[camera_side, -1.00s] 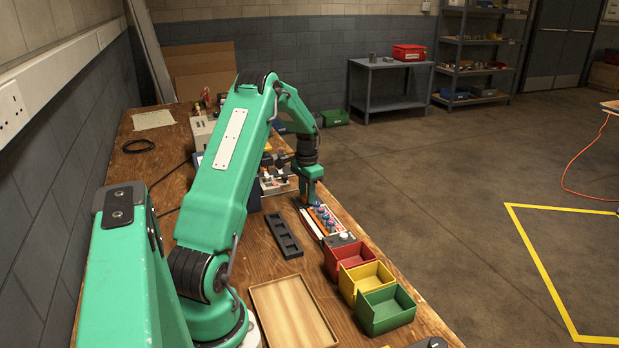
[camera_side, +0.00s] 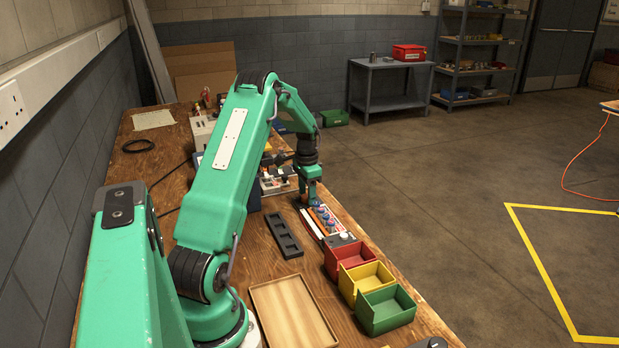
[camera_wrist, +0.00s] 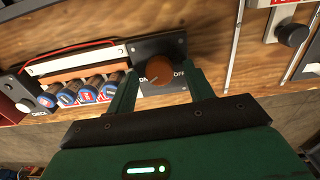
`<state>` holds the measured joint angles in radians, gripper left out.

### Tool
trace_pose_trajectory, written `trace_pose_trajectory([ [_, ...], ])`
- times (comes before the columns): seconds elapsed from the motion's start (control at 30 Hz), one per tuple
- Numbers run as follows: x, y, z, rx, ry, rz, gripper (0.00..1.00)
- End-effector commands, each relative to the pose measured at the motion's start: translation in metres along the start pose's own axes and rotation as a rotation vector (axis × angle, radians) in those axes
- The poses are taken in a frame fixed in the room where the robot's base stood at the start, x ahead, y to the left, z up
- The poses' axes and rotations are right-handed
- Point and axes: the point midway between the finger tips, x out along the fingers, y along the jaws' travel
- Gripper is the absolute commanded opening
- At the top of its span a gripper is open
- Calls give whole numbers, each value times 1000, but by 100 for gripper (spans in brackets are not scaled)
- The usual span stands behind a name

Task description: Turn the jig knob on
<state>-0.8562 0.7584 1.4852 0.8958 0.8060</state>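The jig knob (camera_wrist: 160,70) is a round brown-orange knob on a dark plate at one end of the jig (camera_wrist: 75,62). The word OFF shows on the plate to its right in the wrist view. I cannot tell clearly which way the knob points. My gripper (camera_wrist: 162,75) has one finger on each side of the knob, with a visible gap to it. In the side view, my gripper (camera_side: 311,203) is low over the far end of the jig (camera_side: 331,227) and hides the knob there.
A black knob on another panel (camera_wrist: 292,33) is at the upper right of the wrist view. A black tray (camera_side: 285,236) and a red bin (camera_side: 341,258) stand near the jig.

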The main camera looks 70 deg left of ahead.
Motion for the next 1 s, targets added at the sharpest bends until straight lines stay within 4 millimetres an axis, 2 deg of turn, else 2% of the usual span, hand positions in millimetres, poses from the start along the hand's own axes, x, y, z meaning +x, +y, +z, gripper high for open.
trace_pose_trajectory([
  [0.37,-5,0,0,-1,0,0,52],
  [0.57,-24,0,0,-1,1,-1,52],
  [0.8,-56,0,0,-1,2,-2,52],
  [1.0,-73,0,0,0,0,0,52],
])
